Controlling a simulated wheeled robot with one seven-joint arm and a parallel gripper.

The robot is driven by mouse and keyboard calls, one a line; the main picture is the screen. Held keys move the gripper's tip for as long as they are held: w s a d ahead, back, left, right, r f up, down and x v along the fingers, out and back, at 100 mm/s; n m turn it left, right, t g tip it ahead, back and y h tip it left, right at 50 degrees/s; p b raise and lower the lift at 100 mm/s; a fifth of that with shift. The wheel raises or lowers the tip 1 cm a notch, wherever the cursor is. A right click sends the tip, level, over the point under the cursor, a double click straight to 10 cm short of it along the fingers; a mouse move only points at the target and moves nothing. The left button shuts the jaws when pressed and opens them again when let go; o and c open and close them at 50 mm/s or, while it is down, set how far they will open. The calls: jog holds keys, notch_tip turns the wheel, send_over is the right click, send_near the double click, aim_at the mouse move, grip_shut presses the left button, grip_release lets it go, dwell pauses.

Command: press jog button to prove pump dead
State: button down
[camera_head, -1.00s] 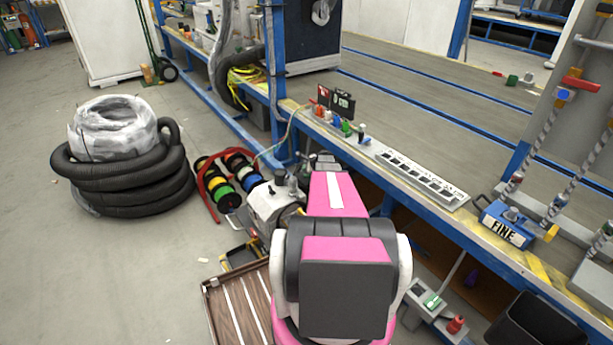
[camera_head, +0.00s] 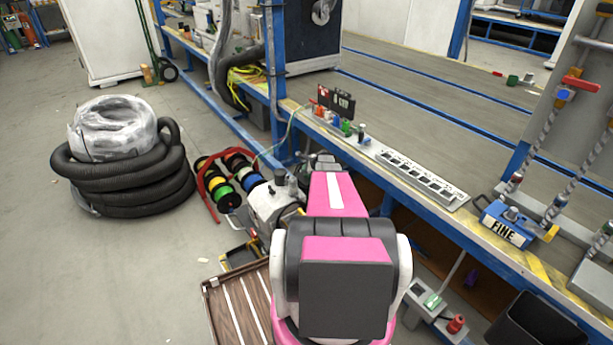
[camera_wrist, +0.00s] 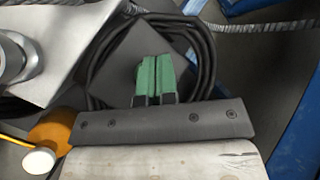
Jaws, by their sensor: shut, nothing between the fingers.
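My gripper (camera_wrist: 155,78) shows in the wrist view with its two green fingers together and nothing between them. It is over a dark flat plate (camera_wrist: 125,55) ringed by coiled black cable (camera_wrist: 205,60). In the head view my pink arm reaches forward beside the bench, and the fingers are hidden. A grey machine (camera_head: 268,205), possibly the pump, stands on the floor left of the arm. A grey box (camera_head: 415,300) with a green button (camera_head: 433,300) is at the lower right. I cannot tell which control is the jog button.
The bench (camera_head: 440,115) runs along the right, with small coloured knobs (camera_head: 335,122) and a slotted strip (camera_head: 420,178) near its edge. A black hose coil (camera_head: 120,180) and cable spools (camera_head: 240,175) lie left. Bare floor is open at far left.

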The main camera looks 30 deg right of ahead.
jog(key=shift+f, duration=0.15)
jog(key=shift+f, duration=0.25)
jog(key=shift+f, duration=0.5)
dwell(0.8)
jog(key=shift+r, duration=0.9)
jog(key=shift+r, duration=0.15)
jog(key=shift+r, duration=2.4)
jog(key=shift+a, duration=0.1)
